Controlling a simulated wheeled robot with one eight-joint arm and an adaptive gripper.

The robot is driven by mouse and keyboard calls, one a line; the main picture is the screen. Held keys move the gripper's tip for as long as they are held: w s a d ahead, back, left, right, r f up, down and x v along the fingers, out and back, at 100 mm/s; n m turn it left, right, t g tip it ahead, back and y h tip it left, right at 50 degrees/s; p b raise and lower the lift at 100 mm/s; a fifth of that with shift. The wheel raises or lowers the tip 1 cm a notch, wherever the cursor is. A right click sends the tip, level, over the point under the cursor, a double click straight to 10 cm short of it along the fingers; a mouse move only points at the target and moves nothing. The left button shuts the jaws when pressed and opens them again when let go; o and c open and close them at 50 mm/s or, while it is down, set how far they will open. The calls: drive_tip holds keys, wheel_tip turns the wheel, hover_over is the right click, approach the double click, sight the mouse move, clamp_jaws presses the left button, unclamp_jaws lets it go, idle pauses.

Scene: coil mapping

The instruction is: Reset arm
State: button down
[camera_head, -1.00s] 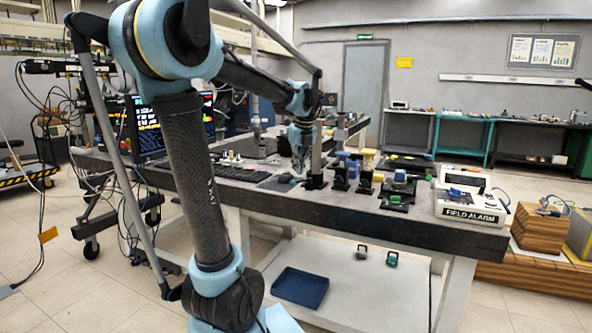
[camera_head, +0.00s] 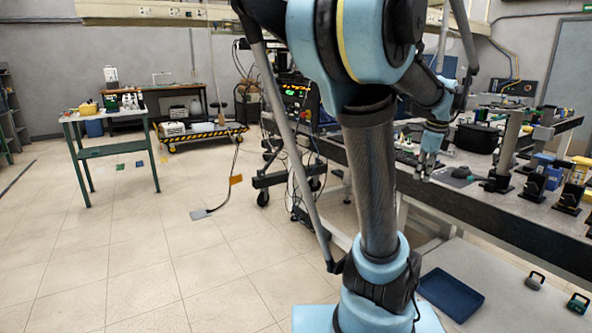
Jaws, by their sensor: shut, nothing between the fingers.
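My arm stands in the right half of the head view, a light blue and dark grey column with its forearm reaching right and away. My gripper (camera_head: 424,166) hangs fingers down near the left part of the long workbench (camera_head: 520,216). It is small in the picture; its fingers look closed together with nothing held. It appears apart from the things on the bench. Part of the bench is hidden behind my arm.
A green table (camera_head: 112,151) and a striped cart (camera_head: 203,136) stand at the back left. The tiled floor (camera_head: 150,240) at left is largely clear.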

drive_tip(key=s+a+f+n, duration=0.6)
drive_tip(key=a+f+n, duration=0.2)
drive_tip(key=a+n, duration=0.2)
drive_tip(key=s+a+f+n, duration=0.7)
drive_tip(key=a+n, duration=0.4)
drive_tip(key=n, duration=0.4)
drive_tip(key=shift+s+f, duration=0.15)
drive_tip(key=shift+f, duration=0.45)
drive_tip(key=shift+d, duration=0.15)
